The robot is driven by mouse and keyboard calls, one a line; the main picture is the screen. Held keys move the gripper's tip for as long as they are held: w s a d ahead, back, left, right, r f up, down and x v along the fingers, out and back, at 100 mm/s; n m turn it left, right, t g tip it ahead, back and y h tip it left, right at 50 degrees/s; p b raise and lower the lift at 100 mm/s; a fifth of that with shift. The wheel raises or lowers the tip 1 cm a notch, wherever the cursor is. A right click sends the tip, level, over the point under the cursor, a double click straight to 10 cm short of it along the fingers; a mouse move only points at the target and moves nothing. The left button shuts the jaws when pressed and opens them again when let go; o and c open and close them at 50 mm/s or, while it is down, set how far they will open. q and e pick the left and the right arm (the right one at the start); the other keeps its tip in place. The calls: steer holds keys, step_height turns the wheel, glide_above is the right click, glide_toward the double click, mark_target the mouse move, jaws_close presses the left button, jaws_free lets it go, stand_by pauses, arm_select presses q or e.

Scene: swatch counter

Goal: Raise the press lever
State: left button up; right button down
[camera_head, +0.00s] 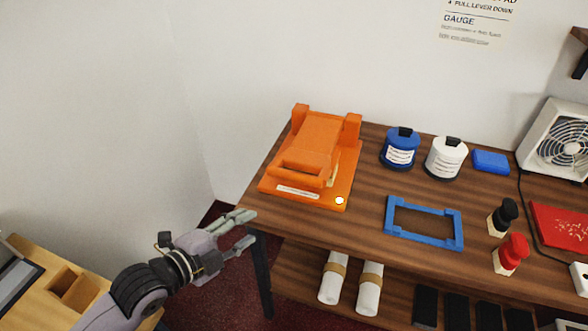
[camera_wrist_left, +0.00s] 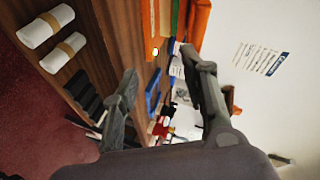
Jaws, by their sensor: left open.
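The orange press (camera_head: 308,160) stands at the left end of the wooden counter in the head view. Its lever (camera_head: 301,172), a frame-like handle, lies low and slopes toward the counter's front. Part of the orange press also shows at the top of the left wrist view (camera_wrist_left: 198,22). My left gripper (camera_head: 249,228) is open and empty, just off the counter's left front corner, to the lower left of the press and apart from it. Its two fingers show spread in the left wrist view (camera_wrist_left: 168,75). My right gripper is not in view.
A blue frame (camera_head: 457,229) lies right of the press. A blue bottle (camera_head: 400,148) and a white bottle (camera_head: 445,158) stand behind it. Black (camera_head: 505,215) and red (camera_head: 512,252) stamps stand farther right. White rolls (camera_head: 334,278) lie on the lower shelf. A wooden surface (camera_head: 40,262) is at lower left.

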mark_target(293, 180)
arm_select(q)
step_height(293, 180, up, 4)
steer(key=w+r+m+h, duration=0.1)
steer(key=w+m+h, duration=0.1)
steer(key=m, duration=0.2)
steer(key=shift+t, duration=0.3)
steer(key=p+x, duration=0.1)
steer(key=x, duration=0.4)
steer(key=p+x, duration=0.1)
steer(key=x, duration=0.5)
steer(key=p+x, duration=0.1)
steer(key=x, duration=0.5)
steer(key=shift+s+d+f, duration=0.1)
steer(key=shift+f, duration=0.35)
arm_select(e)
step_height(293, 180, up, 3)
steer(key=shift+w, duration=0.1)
arm_select(q)
steer(key=shift+c, duration=0.2)
jaws_close()
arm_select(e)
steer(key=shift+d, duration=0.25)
